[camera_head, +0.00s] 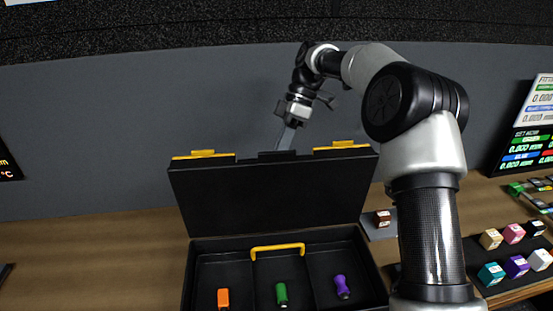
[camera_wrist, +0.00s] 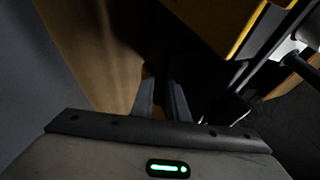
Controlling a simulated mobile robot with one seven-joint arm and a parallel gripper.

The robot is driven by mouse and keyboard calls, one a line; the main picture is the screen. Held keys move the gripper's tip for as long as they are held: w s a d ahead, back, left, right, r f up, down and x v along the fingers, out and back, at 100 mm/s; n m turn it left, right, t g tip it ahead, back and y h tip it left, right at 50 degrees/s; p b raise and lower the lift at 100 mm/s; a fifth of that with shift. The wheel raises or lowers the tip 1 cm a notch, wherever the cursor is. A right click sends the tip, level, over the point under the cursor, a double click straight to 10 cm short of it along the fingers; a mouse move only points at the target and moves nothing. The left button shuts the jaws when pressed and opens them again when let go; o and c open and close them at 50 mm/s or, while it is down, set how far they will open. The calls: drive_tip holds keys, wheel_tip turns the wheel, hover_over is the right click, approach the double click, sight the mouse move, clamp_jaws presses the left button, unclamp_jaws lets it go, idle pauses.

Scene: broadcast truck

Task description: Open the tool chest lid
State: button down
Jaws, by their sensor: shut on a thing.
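The black tool chest lid (camera_head: 275,195) stands raised, close to upright, at the back of the open chest (camera_head: 215,246). Two yellow latches (camera_head: 202,154) sit along its top edge. In the wrist view my gripper's fingers (camera_wrist: 162,92) are close together at a dark edge and shut on the lid; the exact contact is too dark to see. A yellow part (camera_wrist: 252,28) shows at the upper right there.
The chest holds an orange item (camera_head: 223,298), a green handle (camera_head: 281,293) and a purple handle (camera_head: 341,286); a yellow carry handle (camera_head: 277,249) crosses it. Several coloured cubes (camera_head: 515,265) stand at the right. The grey wall (camera_head: 90,130) is behind; the bench (camera_head: 90,250) at left is mostly clear.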

drive_tip(key=shift+s+d+f, duration=0.1)
drive_tip(key=shift+d+f, duration=0.05)
drive_tip(key=shift+f, duration=0.4)
drive_tip(key=c, duration=1.7)
unclamp_jaws()
drive_tip(key=shift+r, duration=0.15)
drive_tip(key=shift+r, duration=0.1)
drive_tip(key=v, duration=0.7)
drive_tip(key=shift+w+r, duration=0.15)
drive_tip(key=shift+w, duration=0.05)
